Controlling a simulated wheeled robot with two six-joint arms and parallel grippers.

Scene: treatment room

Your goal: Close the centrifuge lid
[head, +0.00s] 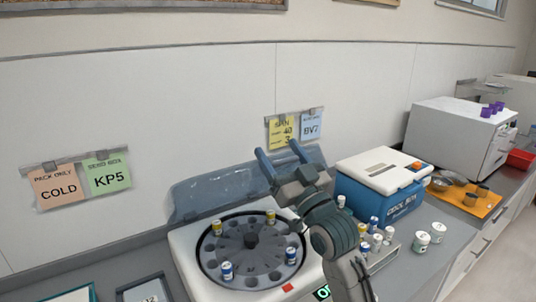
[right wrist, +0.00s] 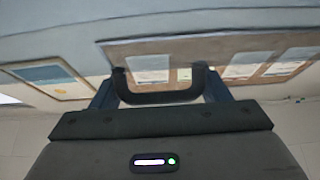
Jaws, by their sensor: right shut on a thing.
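The white centrifuge (head: 188,240) sits on the counter in the head view, its round dark rotor (head: 250,262) uncovered. Its translucent blue-grey lid (head: 220,186) stands raised at the back, leaning toward the wall. Two yellow-capped tubes (head: 217,228) and two blue-and-white tubes (head: 227,270) sit in the rotor. My right gripper (head: 277,149) reaches over the centrifuge's right side to the raised lid. In the right wrist view its blue fingers are shut on the dark lid handle (right wrist: 160,98). The grip itself is hidden in the head view. My left gripper is not in view.
Right of the centrifuge stand a blue-and-white cool box (head: 378,190), several small vials and two white jars (head: 422,241). An orange tray (head: 466,198) and a white appliance (head: 455,137) are farther right. Framed cards lie at the front left. The wall is close behind the lid.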

